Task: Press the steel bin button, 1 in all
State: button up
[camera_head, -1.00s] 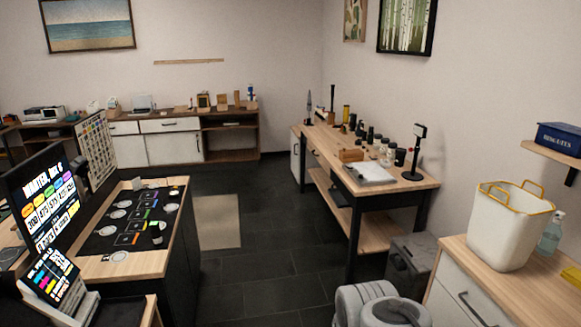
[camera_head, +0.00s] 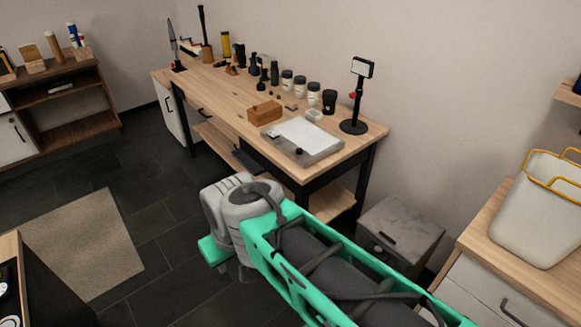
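A grey box-shaped bin (camera_head: 400,238) stands on the floor between the wooden workbench and the white cabinet. I cannot tell whether that part is the button. My green and grey arm reaches in from the lower right, in front of the bin, and hides its lower part. I do not see my gripper's fingers.
The workbench (camera_head: 222,98) holds a grey tray (camera_head: 304,139), a wooden box (camera_head: 264,112), several jars and a black stand (camera_head: 355,108). A white basket (camera_head: 540,215) sits on the right cabinet. Dark floor is free around the beige mat (camera_head: 80,245).

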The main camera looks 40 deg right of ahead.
aim_at(378, 249)
jog(key=i, duration=2.35)
jog(key=z, duration=4.15)
